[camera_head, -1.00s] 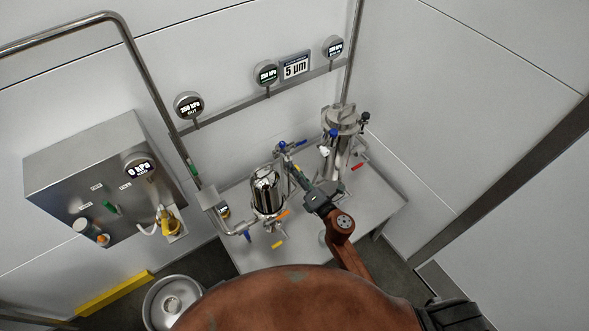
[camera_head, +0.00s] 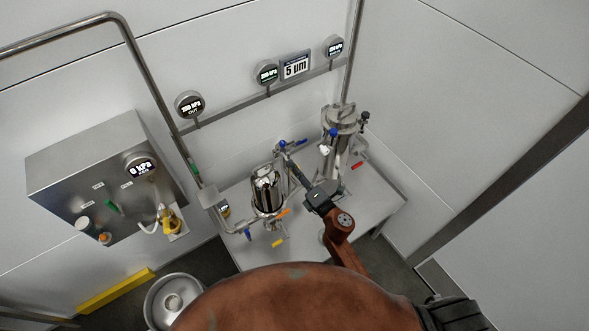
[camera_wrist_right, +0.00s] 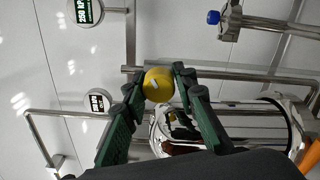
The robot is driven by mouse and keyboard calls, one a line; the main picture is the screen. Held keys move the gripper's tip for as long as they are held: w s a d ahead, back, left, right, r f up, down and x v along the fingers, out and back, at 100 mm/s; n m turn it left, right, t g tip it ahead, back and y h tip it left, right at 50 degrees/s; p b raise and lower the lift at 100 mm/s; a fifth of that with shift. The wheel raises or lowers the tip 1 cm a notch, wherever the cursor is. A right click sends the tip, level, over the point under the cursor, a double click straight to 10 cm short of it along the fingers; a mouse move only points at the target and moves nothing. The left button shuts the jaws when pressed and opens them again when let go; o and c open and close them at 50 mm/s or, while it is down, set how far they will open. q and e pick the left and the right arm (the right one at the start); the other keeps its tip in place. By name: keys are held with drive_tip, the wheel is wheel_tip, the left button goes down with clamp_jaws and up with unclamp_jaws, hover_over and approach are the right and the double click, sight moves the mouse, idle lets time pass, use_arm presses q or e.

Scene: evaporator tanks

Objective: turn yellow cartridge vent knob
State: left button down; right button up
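The yellow knob (camera_wrist_right: 158,84) is a round ball with a pale mark, seen in the right wrist view. My right gripper (camera_wrist_right: 158,88) has its two green fingers on either side of it. The fingertips look level with the knob's edges; whether they press on it I cannot tell. In the head view my right gripper (camera_head: 296,172) reaches in between the two steel housings, and the knob cannot be made out there. The shiny short housing (camera_head: 267,192) is left of the gripper. My left gripper is not in view.
A taller steel housing (camera_head: 340,140) with a red handle (camera_head: 357,165) stands right of the gripper. Blue-handled valves and pipes are close by. A grey control box (camera_head: 100,170) hangs at left. Gauges line the wall rail. The table's right part (camera_head: 375,205) is clear.

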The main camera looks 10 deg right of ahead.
drive_tip(key=o, duration=0.3)
drive_tip(key=shift+o, duration=0.2)
drive_tip(key=shift+s, duration=0.1)
drive_tip(key=v, duration=1.1)
drive_tip(key=shift+s+d, duration=0.2)
drive_tip(key=shift+s, duration=0.15)
